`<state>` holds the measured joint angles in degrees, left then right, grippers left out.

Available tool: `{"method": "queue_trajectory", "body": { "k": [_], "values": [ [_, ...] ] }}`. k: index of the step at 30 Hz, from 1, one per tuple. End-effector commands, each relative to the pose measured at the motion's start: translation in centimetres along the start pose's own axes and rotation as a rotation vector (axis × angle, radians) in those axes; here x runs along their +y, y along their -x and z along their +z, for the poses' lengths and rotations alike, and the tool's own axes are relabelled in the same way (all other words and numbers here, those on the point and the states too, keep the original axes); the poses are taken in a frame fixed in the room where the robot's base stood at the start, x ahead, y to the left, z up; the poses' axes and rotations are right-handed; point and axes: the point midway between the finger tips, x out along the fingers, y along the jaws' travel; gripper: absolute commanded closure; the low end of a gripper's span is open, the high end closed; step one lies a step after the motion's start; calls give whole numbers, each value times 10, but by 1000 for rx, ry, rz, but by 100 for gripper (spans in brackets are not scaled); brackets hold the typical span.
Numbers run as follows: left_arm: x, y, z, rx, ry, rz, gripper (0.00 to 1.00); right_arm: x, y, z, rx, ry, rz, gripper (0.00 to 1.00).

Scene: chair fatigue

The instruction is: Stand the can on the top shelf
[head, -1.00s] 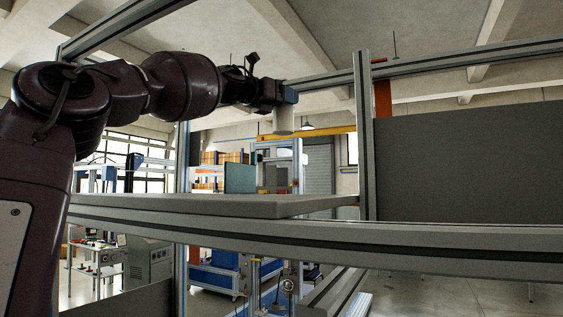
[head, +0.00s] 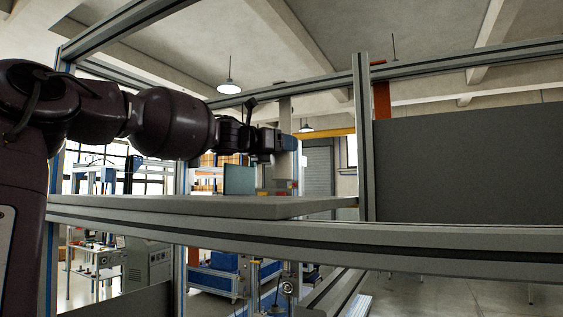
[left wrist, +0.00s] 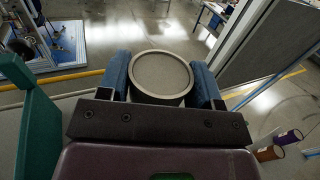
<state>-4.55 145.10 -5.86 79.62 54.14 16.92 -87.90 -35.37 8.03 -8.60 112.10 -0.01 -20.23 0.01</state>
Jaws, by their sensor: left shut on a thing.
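My left gripper (head: 283,143) is shut on the can (head: 285,166), a pale grey cylinder that hangs upright below the fingers in the head view. In the left wrist view its round rimmed top (left wrist: 160,73) sits between the two blue finger pads of the gripper (left wrist: 161,84). The top shelf (head: 190,207) is a flat grey board seen almost edge-on. The can is over its right part, with a small gap seeming to show beneath; exact contact is hard to tell. My right gripper is not in view.
A green panel or box (left wrist: 38,128) stands left of the gripper; a teal panel (head: 240,180) behind the shelf may be the same. A metal post (head: 364,140) and dark panel (head: 470,165) bound the right. Dark cans (left wrist: 270,153) show at lower right.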

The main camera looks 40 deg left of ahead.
Motion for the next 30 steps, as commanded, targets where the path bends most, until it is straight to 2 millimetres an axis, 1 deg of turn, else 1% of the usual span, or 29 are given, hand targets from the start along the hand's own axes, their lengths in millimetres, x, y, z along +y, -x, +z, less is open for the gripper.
{"method": "queue_trajectory", "body": {
  "k": [4,10,13,26,27,29,30],
  "values": [
    [0,0,-7,0,0,0,74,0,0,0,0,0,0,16],
    [0,0,-29,-2,5,-1,74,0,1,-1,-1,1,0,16],
    [0,0,-36,-1,3,0,74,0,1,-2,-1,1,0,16],
    [-1,0,-41,-1,-1,0,74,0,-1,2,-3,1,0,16],
    [-1,0,-42,1,-1,0,38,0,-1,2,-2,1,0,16],
    [-1,0,-42,1,-1,1,29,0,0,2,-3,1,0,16],
    [-1,0,-42,1,-1,0,23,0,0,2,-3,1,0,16]
  ]
}}
